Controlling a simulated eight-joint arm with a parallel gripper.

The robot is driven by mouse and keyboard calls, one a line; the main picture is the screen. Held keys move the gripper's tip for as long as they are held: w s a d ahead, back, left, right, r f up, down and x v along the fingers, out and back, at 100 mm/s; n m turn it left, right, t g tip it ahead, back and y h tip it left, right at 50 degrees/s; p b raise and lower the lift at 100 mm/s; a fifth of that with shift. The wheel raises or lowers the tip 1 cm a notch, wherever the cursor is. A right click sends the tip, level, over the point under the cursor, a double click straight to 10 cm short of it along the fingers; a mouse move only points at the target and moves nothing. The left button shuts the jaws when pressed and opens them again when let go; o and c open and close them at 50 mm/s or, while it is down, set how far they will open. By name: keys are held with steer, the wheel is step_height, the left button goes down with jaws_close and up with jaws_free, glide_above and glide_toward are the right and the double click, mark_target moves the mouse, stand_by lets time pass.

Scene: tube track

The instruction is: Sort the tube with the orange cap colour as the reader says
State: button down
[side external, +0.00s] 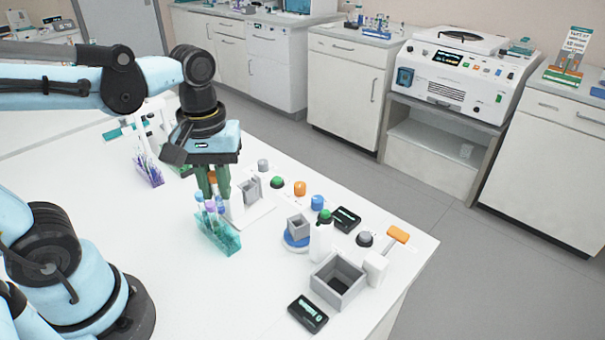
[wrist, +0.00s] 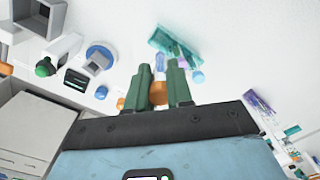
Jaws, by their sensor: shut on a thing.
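My gripper (side external: 218,188) points down just above and behind the teal rack. It is shut on the tube with the orange cap; the orange cap (wrist: 158,94) shows between the green fingers (wrist: 162,88) in the wrist view. Most of that tube is hidden by the fingers. The teal rack (side external: 222,242) holds several tubes with blue and purple caps and also shows in the wrist view (wrist: 172,42). Two small black display boxes lie on the table, one at the front (side external: 307,313) and one farther back (side external: 346,219); I cannot tell which is the reader, and their text is unreadable.
A grey open bin (side external: 325,291) stands near the table's right edge. A blue round base with a grey cup (side external: 297,241) and a white green-capped bottle (side external: 321,243) are near it. A white stand with a grey holder (side external: 250,190) is right of my gripper. A purple rack (side external: 150,176) stands at left.

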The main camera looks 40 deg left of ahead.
mark_target(223, 214)
steer(key=shift+f, duration=2.2)
steer(key=shift+f, duration=1.15)
steer(key=shift+f, duration=0.35)
steer(key=shift+f, duration=0.15)
steer(key=c, duration=0.9)
jaws_free()
steer(key=shift+c, duration=0.2)
steer(key=shift+r, duration=6.1)
